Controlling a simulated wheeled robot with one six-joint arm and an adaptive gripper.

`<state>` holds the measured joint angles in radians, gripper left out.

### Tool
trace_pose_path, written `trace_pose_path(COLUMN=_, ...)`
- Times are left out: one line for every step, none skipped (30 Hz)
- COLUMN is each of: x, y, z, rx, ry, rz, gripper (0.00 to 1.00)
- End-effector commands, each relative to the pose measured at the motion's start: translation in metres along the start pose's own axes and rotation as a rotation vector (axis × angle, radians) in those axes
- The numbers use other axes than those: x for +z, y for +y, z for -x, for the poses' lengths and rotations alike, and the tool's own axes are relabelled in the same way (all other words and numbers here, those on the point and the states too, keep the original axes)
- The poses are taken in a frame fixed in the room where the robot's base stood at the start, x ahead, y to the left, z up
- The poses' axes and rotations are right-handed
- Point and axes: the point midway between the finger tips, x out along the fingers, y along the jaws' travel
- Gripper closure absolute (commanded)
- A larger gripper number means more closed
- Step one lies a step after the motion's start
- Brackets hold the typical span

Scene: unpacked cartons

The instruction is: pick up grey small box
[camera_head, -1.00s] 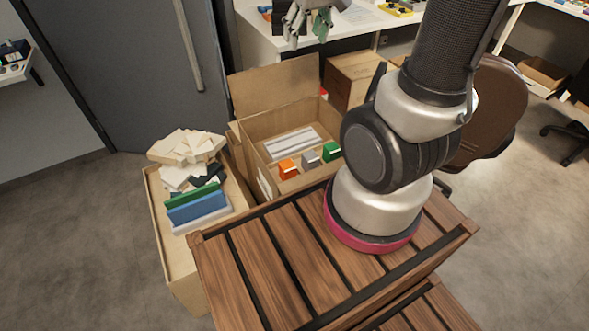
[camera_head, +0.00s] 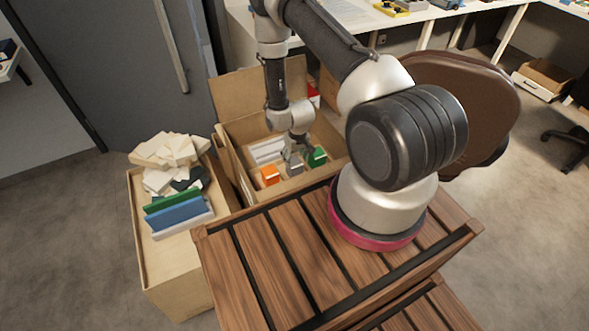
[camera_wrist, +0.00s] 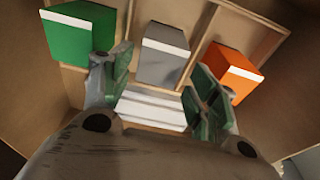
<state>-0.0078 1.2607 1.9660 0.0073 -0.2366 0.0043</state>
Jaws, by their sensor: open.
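The grey small box (camera_wrist: 163,55) has a white stripe and sits in a wooden-divided carton between a green box (camera_wrist: 82,32) and an orange box (camera_wrist: 232,73). In the head view the grey box (camera_head: 294,167) shows partly, behind my gripper (camera_head: 292,152). In the wrist view my gripper (camera_wrist: 152,80) is open, with one finger on each side of the grey box's near end in the picture. I cannot tell whether the fingers touch it. Nothing is held.
The open carton (camera_head: 236,128) has tall walls and a raised flap. White bars (camera_wrist: 150,108) lie in it. A second carton (camera_head: 150,255) at left carries blue, green and white pieces. My slatted wooden top (camera_head: 270,250) stands in front.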

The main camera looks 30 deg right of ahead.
Motion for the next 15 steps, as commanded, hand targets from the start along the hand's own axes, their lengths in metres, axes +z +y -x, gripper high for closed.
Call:
trace_pose_path(x=0.002, y=0.000, z=-0.007, rx=0.000, ry=-0.001, rz=0.000, gripper=0.40)
trace_pose_path(x=0.002, y=0.000, z=-0.011, rx=0.000, ry=-0.002, rz=0.000, gripper=0.40)
trace_pose_path(x=0.003, y=0.000, z=-0.016, rx=0.000, ry=-0.002, rz=0.000, gripper=0.40)
trace_pose_path(x=0.003, y=0.000, z=-0.020, rx=0.000, ry=-0.002, rz=0.000, gripper=0.40)
trace_pose_path(x=0.003, y=0.000, z=-0.024, rx=0.000, ry=-0.001, rz=0.000, gripper=0.40)
trace_pose_path(x=0.003, y=0.000, z=-0.029, rx=0.000, ry=-0.002, rz=0.000, gripper=0.40)
trace_pose_path(x=0.003, y=0.000, z=-0.032, rx=0.000, ry=-0.002, rz=0.000, gripper=0.40)
trace_pose_path(x=0.003, y=0.000, z=-0.036, rx=0.000, ry=-0.002, rz=0.000, gripper=0.40)
trace_pose_path(x=0.003, y=0.001, z=-0.042, rx=0.000, ry=-0.003, rz=0.000, gripper=0.40)
trace_pose_path(x=0.003, y=0.001, z=-0.047, rx=0.000, ry=-0.003, rz=0.000, gripper=0.40)
trace_pose_path(x=0.003, y=0.001, z=-0.052, rx=0.000, ry=-0.002, rz=0.000, gripper=0.40)
trace_pose_path(x=0.003, y=0.001, z=-0.059, rx=0.000, ry=-0.003, rz=0.000, gripper=0.40)
trace_pose_path(x=0.002, y=0.001, z=-0.063, rx=0.000, ry=-0.002, rz=0.000, gripper=0.40)
trace_pose_path(x=0.003, y=0.001, z=-0.067, rx=0.000, ry=-0.002, rz=0.000, gripper=0.40)
trace_pose_path(x=0.002, y=0.001, z=-0.072, rx=0.000, ry=-0.002, rz=0.000, gripper=0.40)
